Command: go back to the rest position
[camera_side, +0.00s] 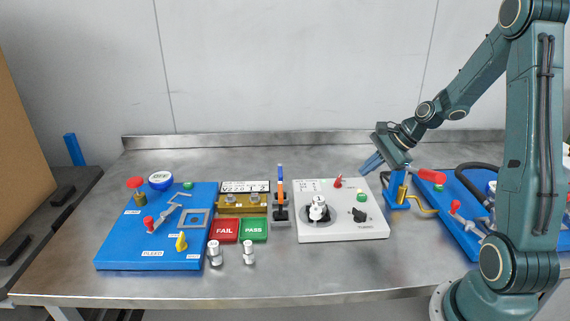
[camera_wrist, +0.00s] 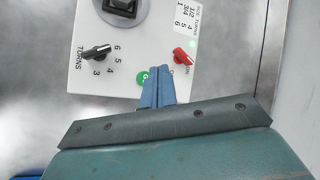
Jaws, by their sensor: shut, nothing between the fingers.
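My gripper (camera_side: 372,163) is in the air above the back right corner of the white control box (camera_side: 345,231). Its blue fingers (camera_wrist: 158,88) are together and empty. In the wrist view they point at the white box (camera_wrist: 87,75), in front of a green button (camera_wrist: 142,78) that they partly cover. The box carries a black knob (camera_side: 360,215), a red toggle (camera_side: 338,182) and a larger dial with a white top (camera_side: 318,208). The black knob (camera_wrist: 97,52) and red toggle (camera_wrist: 182,56) also show in the wrist view.
A blue test station (camera_side: 150,255) with valves stands at the left, another (camera_side: 459,232) at the right beside my base. The table front (camera_side: 330,282) is clear.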

